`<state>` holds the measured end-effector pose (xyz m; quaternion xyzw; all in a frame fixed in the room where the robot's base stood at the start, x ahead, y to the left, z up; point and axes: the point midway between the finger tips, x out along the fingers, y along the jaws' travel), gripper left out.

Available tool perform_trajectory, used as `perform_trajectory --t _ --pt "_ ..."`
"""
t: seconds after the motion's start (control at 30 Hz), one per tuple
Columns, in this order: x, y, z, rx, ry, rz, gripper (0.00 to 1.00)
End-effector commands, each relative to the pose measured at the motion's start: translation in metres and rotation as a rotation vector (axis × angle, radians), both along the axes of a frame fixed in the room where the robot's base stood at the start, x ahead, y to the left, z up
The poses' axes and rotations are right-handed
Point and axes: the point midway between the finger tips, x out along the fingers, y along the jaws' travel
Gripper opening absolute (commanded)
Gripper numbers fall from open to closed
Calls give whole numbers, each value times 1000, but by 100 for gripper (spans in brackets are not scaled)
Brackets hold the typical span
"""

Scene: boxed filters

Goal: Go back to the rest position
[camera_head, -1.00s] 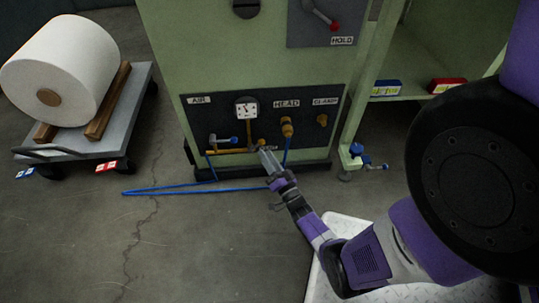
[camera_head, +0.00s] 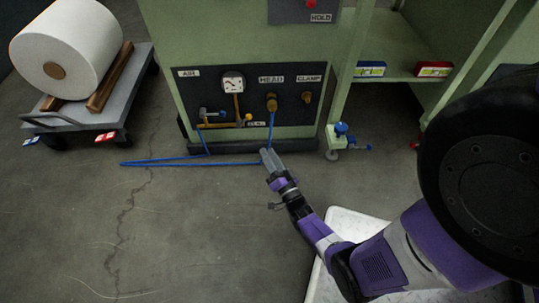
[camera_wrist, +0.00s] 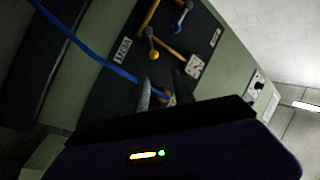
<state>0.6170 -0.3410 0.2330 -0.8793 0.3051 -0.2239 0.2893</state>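My gripper (camera_head: 268,158) is in front of the green machine (camera_head: 232,22), at the lower edge of its black panel (camera_head: 215,88) in the head view. Through the gap a small orange fitting of the panel shows, too dim to make out well. The panel carries a gauge (camera_head: 233,85), a brass HEAD fitting (camera_head: 271,103) with a blue hose, a CLAMP fitting (camera_head: 307,98) and a blue-handled valve (camera_head: 211,113).
The blue hose (camera_head: 190,163) lies on the floor at the machine's foot. A cart (camera_head: 90,120) with a large white roll (camera_head: 68,45) stands at left.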

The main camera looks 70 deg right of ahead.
Motion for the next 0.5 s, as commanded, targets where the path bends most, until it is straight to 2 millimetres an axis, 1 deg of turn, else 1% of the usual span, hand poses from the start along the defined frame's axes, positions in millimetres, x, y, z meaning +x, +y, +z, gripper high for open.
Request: perform_trajectory --t 0.4,0.5 --pt "0 0 0 -6 5 -2 31" --pt "0 -2 -6 -21 54 -16 31"
